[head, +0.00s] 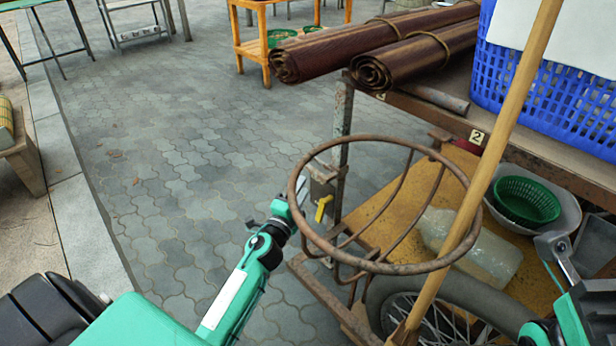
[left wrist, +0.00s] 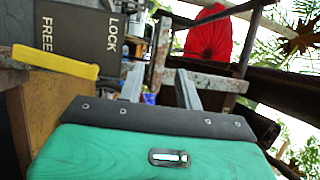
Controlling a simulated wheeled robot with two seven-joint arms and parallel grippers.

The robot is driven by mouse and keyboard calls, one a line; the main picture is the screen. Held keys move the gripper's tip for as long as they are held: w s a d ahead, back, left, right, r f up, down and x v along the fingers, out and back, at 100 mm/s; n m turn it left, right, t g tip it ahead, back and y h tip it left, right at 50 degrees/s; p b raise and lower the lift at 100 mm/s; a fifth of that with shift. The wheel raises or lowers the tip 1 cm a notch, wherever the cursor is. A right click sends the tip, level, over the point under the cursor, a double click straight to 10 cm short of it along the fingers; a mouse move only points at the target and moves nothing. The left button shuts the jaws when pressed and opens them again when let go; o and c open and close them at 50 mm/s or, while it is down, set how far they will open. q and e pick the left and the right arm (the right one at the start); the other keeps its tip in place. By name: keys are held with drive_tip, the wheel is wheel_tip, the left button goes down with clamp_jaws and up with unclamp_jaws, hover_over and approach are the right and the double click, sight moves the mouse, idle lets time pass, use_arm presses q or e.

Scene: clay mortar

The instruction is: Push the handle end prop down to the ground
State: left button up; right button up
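A yellow lever (head: 322,207) hangs at a rusty bracket on the cart's front post (head: 341,125), just right of my left gripper (head: 291,202). In the left wrist view the yellow lever (left wrist: 55,62) lies beside a dark plate (left wrist: 85,38) marked LOCK and FREE. My left gripper's two fingers (left wrist: 161,86) stand apart with nothing visible held between them. A rusty bar (left wrist: 208,80) shows beyond the fingers; contact cannot be told. I cannot tell for sure which part is the handle end prop. My right gripper (head: 556,262) is at the right edge, partly cut off; its finger gap is unclear.
A rusty ring basket (head: 300,221) overhangs close to my left gripper. A wooden pole (head: 478,180) slants across the cart, with a wheel (head: 440,300) below. Rolled mats (head: 335,50) and a blue crate (head: 560,85) lie on top. Paving (head: 170,180) left is clear.

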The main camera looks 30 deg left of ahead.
use_arm(q)
drive_tip(key=s, duration=0.4)
drive_tip(key=s+f, duration=0.1)
drive_tip(key=shift+s+d, duration=0.15)
drive_tip(key=shift+s, duration=0.25)
